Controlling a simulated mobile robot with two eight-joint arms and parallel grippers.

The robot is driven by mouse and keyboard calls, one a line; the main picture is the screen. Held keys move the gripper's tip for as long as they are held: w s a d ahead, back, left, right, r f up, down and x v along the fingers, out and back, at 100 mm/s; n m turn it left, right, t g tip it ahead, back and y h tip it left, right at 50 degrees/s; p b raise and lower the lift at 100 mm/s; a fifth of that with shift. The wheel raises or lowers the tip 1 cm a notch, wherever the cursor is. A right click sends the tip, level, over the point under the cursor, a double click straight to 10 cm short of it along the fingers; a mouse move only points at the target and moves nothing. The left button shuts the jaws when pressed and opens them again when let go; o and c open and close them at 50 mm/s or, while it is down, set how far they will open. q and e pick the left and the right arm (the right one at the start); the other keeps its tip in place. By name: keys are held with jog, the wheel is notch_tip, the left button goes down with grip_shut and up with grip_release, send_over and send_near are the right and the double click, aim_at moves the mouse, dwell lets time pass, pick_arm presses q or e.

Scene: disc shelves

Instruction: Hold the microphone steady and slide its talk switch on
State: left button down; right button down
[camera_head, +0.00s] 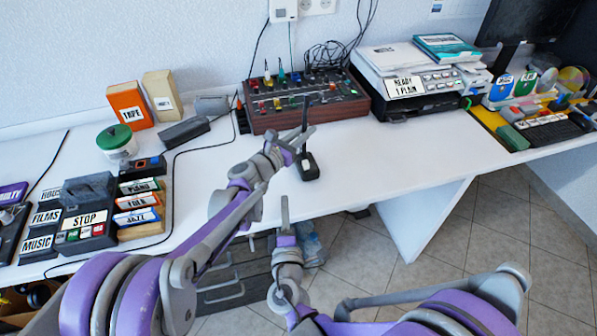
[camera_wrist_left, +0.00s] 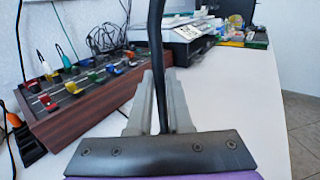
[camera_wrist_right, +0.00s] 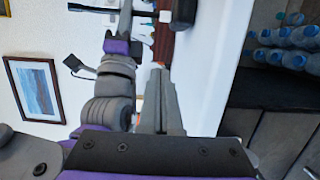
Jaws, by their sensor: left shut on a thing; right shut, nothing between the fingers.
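The microphone is a thin black stem on a small black base (camera_head: 309,167), standing upright on the white table near its front edge. My left gripper (camera_head: 303,137) is shut on the stem above the base. In the left wrist view the dark stem (camera_wrist_left: 156,45) runs up between the two fingers. My right gripper (camera_head: 285,205) is shut and empty, lower and nearer than the microphone, in front of the table edge. The right wrist view shows its closed fingers (camera_wrist_right: 158,80), apart from the microphone. I cannot make out the talk switch.
A wooden-sided mixer (camera_head: 305,103) with coloured knobs stands behind the microphone. A printer (camera_head: 412,80) stands to its right. Labelled boxes and a STOP panel (camera_head: 85,222) fill the left of the table. The white table top (camera_head: 400,150) is clear to the microphone's right.

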aim_at(306, 165)
jog(key=w, duration=0.9)
jog(key=shift+w+a, duration=0.35)
jog(key=shift+a, duration=0.05)
jog(key=d, duration=0.1)
jog(key=w+d, duration=0.1)
jog(key=d, duration=0.1)
jog(key=shift+w, duration=0.2)
jog(key=shift+w+d, duration=0.15)
jog(key=shift+d, duration=0.2)
jog(key=shift+d, duration=0.1)
